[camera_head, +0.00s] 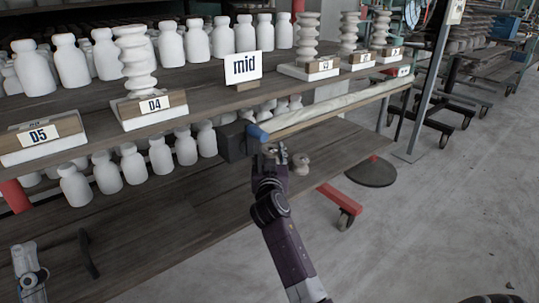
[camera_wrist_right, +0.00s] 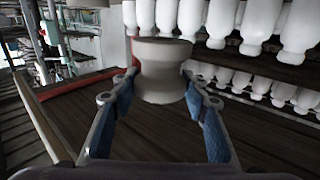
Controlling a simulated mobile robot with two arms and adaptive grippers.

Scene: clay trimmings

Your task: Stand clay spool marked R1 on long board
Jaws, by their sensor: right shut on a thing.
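My right gripper (camera_head: 277,152) is beside the outer end of the shelving. In the right wrist view its two blue-padded fingers (camera_wrist_right: 160,84) are shut on a beige clay spool (camera_wrist_right: 163,62), which has wide rims and a narrower waist and looks roughly upright. No R1 mark is readable on it. In the head view a small beige shape (camera_head: 301,163) beside the gripper looks like this spool, partly hidden. A long pale-topped board (camera_head: 340,107) runs along the shelf edge, above and right of the gripper. Part of my left arm (camera_head: 29,272) shows at bottom left; its fingers are unclear.
White bottles (camera_head: 190,40) fill the shelves. A "mid" sign (camera_head: 243,68) stands on the shelf edge. A dark block (camera_head: 236,141) is close left of the gripper.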

